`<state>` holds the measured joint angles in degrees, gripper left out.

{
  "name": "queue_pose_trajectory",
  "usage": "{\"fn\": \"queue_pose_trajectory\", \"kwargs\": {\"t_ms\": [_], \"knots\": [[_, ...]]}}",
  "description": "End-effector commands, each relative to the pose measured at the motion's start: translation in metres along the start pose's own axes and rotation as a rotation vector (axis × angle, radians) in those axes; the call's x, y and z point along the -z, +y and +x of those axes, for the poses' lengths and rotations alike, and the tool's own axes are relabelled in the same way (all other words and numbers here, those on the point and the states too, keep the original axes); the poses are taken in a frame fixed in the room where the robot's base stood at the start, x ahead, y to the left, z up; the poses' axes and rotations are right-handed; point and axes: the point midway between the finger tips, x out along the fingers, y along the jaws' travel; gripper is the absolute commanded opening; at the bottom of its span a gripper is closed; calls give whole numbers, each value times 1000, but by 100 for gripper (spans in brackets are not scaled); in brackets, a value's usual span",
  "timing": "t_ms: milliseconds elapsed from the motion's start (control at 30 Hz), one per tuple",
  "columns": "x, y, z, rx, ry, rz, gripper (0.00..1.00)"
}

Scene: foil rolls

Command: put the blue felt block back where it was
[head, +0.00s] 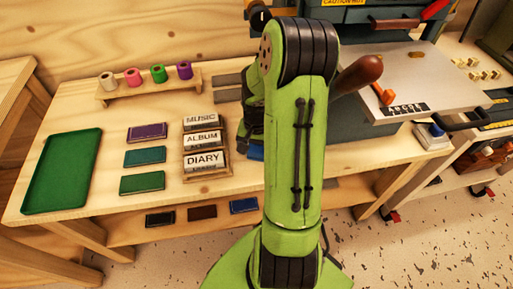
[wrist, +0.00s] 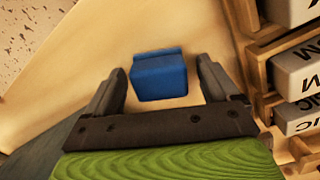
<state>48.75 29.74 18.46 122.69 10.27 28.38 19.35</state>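The blue felt block (wrist: 160,77) lies on the bare wood of the workbench in the wrist view, with a thin raised edge along its far side. In the head view only a small blue part of it (head: 256,152) shows beside my arm, right of the label stand. My gripper (wrist: 160,67) is open, with one finger on each side of the block in the picture and a visible gap to both. I cannot tell its height above the block. In the head view my gripper (head: 247,125) is partly hidden behind my arm.
A stand with MUSIC, ALBUM and DIARY blocks (head: 205,160) is close to my gripper. Purple, teal and green pads (head: 147,132) lie left of it. A green tray (head: 62,172), a rack of foil rolls (head: 150,88) and a press (head: 400,80) surround the bench space.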

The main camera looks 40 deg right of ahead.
Motion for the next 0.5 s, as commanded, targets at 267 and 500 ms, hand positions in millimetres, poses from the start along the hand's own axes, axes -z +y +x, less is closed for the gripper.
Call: {"fn": "queue_pose_trajectory", "kwargs": {"t_ms": [267, 500], "knots": [[0, 0, -10, 1, 2, 0, 88], [1, 0, -76, 1, 6, 0, 88]]}}
